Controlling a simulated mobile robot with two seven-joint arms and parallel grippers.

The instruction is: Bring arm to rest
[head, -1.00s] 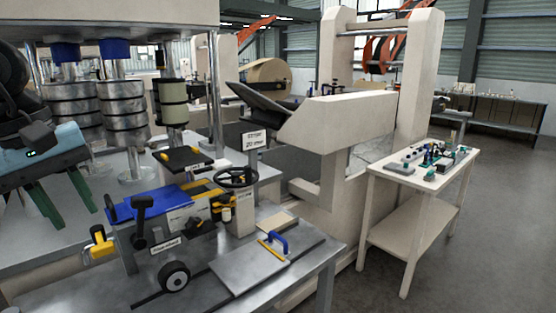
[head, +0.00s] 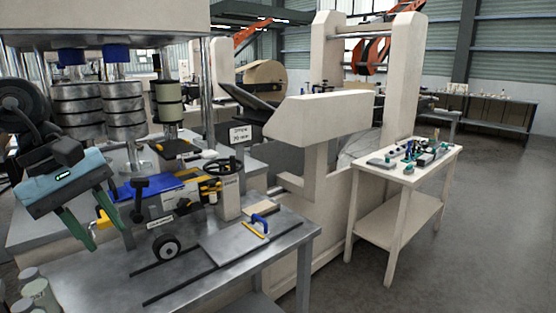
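My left gripper (head: 106,234) hangs at the left of the head view, with a teal body and two green fingers pointing down. The fingers are spread apart, and I see nothing held between them. It shows in front of the left end of the metal bench (head: 185,285); I cannot tell its exact height above the bench. My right gripper is not in view.
The bench carries a device with a blue top (head: 150,188), a black handwheel (head: 222,166), and a flat plate with a blue-handled tool (head: 259,220). Small containers (head: 38,292) stand at lower left. A white side table (head: 375,168) holds small parts. Floor at right is clear.

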